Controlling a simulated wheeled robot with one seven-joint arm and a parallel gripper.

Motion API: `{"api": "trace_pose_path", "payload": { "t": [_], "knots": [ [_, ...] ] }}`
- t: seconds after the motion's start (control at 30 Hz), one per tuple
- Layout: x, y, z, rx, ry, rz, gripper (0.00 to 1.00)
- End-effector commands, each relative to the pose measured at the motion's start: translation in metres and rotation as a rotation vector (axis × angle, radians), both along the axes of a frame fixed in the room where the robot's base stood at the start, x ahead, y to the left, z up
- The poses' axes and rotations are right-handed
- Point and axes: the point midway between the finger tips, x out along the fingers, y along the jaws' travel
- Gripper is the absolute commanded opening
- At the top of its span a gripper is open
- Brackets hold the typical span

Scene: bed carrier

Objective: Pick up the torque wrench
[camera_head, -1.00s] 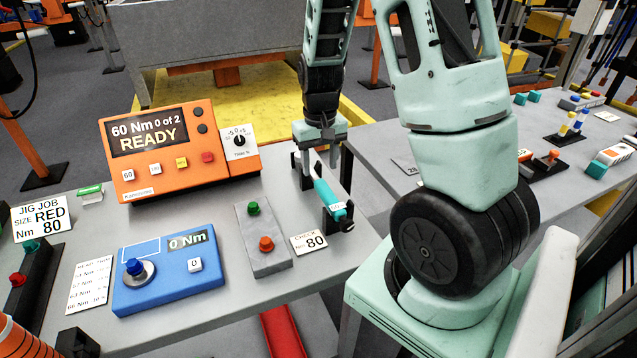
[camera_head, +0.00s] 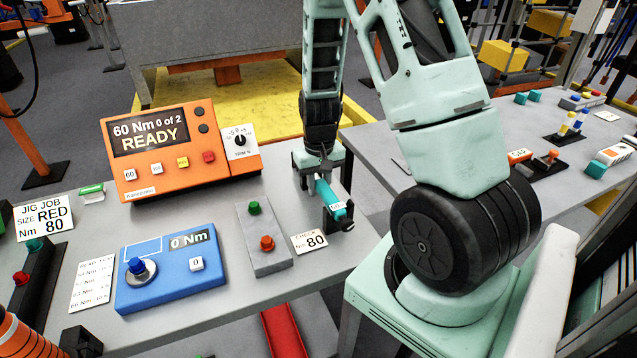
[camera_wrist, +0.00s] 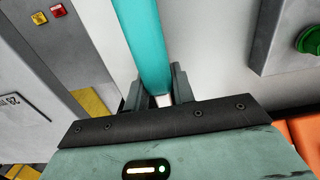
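The torque wrench (camera_head: 328,194) is a teal bar with a white label. It lies on a black cradle (camera_head: 339,217) at the right end of the near grey table. My gripper (camera_head: 321,174) is lowered over its far part. In the wrist view the teal wrench (camera_wrist: 148,45) passes between the two dark fingers (camera_wrist: 158,86) of my gripper. The fingers sit close on both sides of it. I cannot tell whether they press on it. The wrench's far end is hidden by my gripper.
Left of the wrench are a grey box with green and red buttons (camera_head: 264,262), a CHECK 80 card (camera_head: 310,241), an orange controller (camera_head: 165,178) reading READY, and a blue tester (camera_head: 170,285). A second grey table (camera_head: 385,140) stands to the right.

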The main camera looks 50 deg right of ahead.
Motion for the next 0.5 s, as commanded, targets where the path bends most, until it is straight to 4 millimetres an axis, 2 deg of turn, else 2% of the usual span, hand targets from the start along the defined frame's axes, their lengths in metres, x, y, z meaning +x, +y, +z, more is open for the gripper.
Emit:
{"api": "trace_pose_path", "payload": {
  "t": [0.03, 0.07, 0.1, 0.37, 0.5],
  "knots": [
    [0.0, 0.0, 0.0, 0.0, 0.0, 0.0, 0.09],
    [0.0, 0.0, 0.0, 0.0, 0.0, 0.0, 0.01],
    [0.0, 0.0, 0.0, 0.0, 0.0, 0.0, 0.0],
    [0.001, 0.0, 0.001, -0.001, -0.002, 0.0, 0.0],
    [0.001, 0.0, 0.011, -0.002, -0.004, 0.001, 0.0]
  ]
}}
